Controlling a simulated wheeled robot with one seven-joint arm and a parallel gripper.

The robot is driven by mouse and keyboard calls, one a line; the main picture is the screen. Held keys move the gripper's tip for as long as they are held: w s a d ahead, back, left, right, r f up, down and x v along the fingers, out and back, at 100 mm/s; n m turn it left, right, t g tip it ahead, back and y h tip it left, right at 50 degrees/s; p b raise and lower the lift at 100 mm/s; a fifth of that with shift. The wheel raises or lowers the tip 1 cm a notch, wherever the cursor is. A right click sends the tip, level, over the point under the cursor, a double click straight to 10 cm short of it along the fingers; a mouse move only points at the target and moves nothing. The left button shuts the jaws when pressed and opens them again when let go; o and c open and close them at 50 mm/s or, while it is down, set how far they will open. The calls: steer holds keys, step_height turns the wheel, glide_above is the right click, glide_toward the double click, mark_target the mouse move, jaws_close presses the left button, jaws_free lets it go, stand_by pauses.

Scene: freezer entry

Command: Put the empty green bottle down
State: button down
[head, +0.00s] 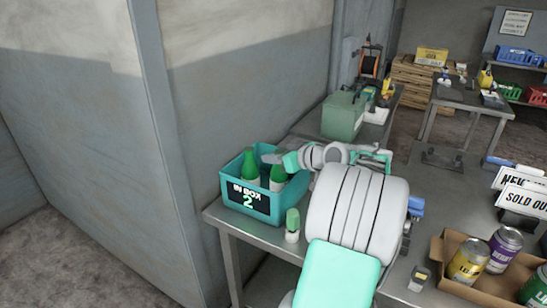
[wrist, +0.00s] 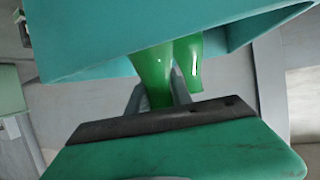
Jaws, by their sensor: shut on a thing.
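A teal crate (head: 226,188) labelled with a 2 stands on the metal table's near left corner. Two green bottles show in it, a left one (head: 250,167) and a right one (head: 278,176). My gripper (head: 272,158) reaches over the crate from the right, at the bottles' tops. In the wrist view, my gripper (wrist: 158,95) is shut on a green bottle (wrist: 153,72) by its narrow end, with a second green bottle (wrist: 188,62) close beside it. The crate (wrist: 95,45) fills the top of that view. Whether the held bottle touches the crate floor is hidden.
A small green-and-white bottle (head: 292,226) stands on the table just right of the crate. A green box (head: 343,116) stands behind. A wall post rises left of the crate.

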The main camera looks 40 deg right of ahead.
steer(key=shift+f, duration=0.1)
steer(key=c, duration=1.1)
jaws_free()
steer(key=shift+c, duration=0.2)
steer(key=shift+s+r, duration=0.15)
steer(key=shift+r, duration=0.1)
steer(key=b+v, duration=0.1)
steer(key=v, duration=1)
steer(key=shift+s, duration=0.35)
